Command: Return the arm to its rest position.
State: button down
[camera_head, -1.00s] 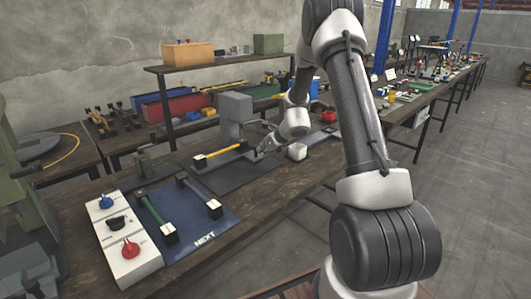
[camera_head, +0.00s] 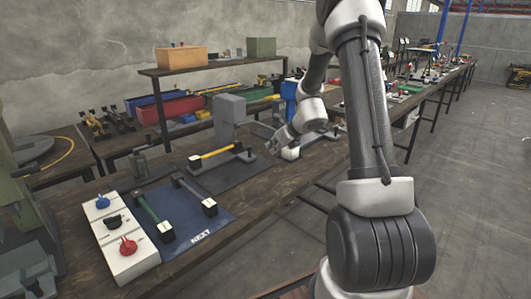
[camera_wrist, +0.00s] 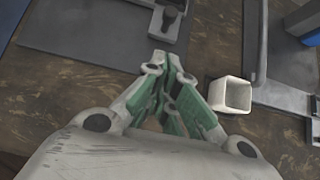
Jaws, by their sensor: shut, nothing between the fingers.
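My gripper (camera_head: 272,147) is shut and empty. In the head view it hangs above the workbench, just right of the grey press (camera_head: 229,119) and its yellow-handled bar (camera_head: 217,152). In the wrist view my gripper (camera_wrist: 168,62) shows its green-lined fingers closed together over the dark wood, with nothing between them. A small white open box (camera_wrist: 231,95) stands on the bench to the right of the fingers, apart from them. It also shows in the head view (camera_head: 291,153), partly hidden by my wrist.
A blue NEXT mat (camera_head: 207,228) holds a green-handled bar (camera_head: 150,214) and a grey one (camera_head: 193,190). A white block with coloured knobs (camera_head: 128,256) stands at left. A shelf (camera_head: 213,66) runs behind. The floor (camera_head: 480,200) at right is clear.

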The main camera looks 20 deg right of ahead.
jog(key=s+a+r+n+g+y, duration=0.1)
jog(key=s+a+n+g, duration=0.1)
jog(key=s+n, duration=0.6)
jog(key=s+a+r+n+g+y, duration=0.1)
jog(key=s+a+r+n+g, duration=0.15)
jog(key=s+n, duration=0.55)
jog(key=s+r+n+h, duration=0.2)
jog(key=s+r+n, duration=0.6)
jog(key=s, duration=0.3)
jog(key=s+a+r+n+h, duration=0.1)
jog(key=s+r+n+h, duration=0.2)
jog(key=s+r+n, duration=0.5)
jog(key=s, duration=0.4)
jog(key=shift+r, duration=0.15)
